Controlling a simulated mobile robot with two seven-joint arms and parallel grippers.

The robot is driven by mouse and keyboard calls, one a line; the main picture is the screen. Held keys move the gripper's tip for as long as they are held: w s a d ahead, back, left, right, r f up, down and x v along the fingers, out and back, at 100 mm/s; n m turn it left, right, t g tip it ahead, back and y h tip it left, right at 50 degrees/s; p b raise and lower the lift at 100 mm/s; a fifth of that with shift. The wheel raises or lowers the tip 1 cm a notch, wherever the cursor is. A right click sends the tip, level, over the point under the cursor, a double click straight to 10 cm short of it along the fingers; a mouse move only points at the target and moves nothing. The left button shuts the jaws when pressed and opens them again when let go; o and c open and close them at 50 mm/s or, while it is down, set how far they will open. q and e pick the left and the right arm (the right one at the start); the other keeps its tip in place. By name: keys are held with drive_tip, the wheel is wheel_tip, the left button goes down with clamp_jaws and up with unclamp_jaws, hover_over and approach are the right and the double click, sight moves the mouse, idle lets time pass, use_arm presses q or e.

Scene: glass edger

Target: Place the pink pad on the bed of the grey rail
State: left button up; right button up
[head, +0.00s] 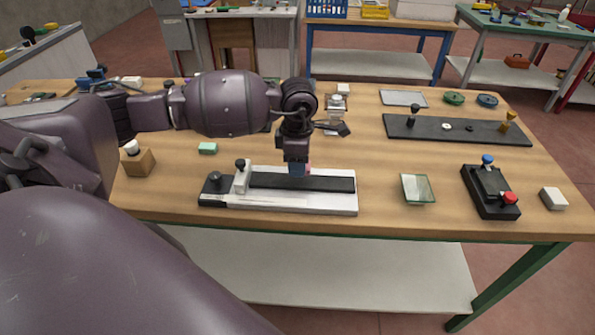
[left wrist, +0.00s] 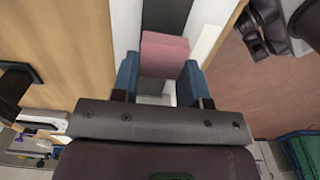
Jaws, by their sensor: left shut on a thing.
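The grey rail (head: 335,204) lies near the front edge of the table, a long pale base with a dark strip as its bed (head: 330,184) and a black knob and upright post at its left. My left gripper (head: 298,170) points down over the right-middle of the dark strip. It is shut on the pink pad (left wrist: 165,53), which shows between the blue fingertips (left wrist: 160,80) in the left wrist view. In the head view the fingers hide most of the pad. I cannot tell whether it touches the bed. My right gripper is not in view.
A green block (head: 207,148) and a wooden block with a white knob (head: 138,162) stand to the left. A glass piece (head: 417,188), a black fixture (head: 490,190) and a white block (head: 553,198) are to the right. A long black plate (head: 470,138) lies behind them.

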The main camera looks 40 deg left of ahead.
sight(297, 180)
use_arm(q)
wheel_tip(297, 180, down, 3)
drive_tip(key=shift+f, duration=0.35)
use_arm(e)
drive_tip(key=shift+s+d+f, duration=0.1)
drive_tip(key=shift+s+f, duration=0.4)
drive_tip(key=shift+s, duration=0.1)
use_arm(q)
drive_tip(key=o, duration=0.9)
drive_tip(key=shift+r, duration=0.45)
wheel_tip(297, 180, up, 10)
drive_tip(key=shift+f+b, duration=0.1)
drive_tip(key=shift+b, duration=0.2)
drive_tip(key=shift+r, duration=0.8)
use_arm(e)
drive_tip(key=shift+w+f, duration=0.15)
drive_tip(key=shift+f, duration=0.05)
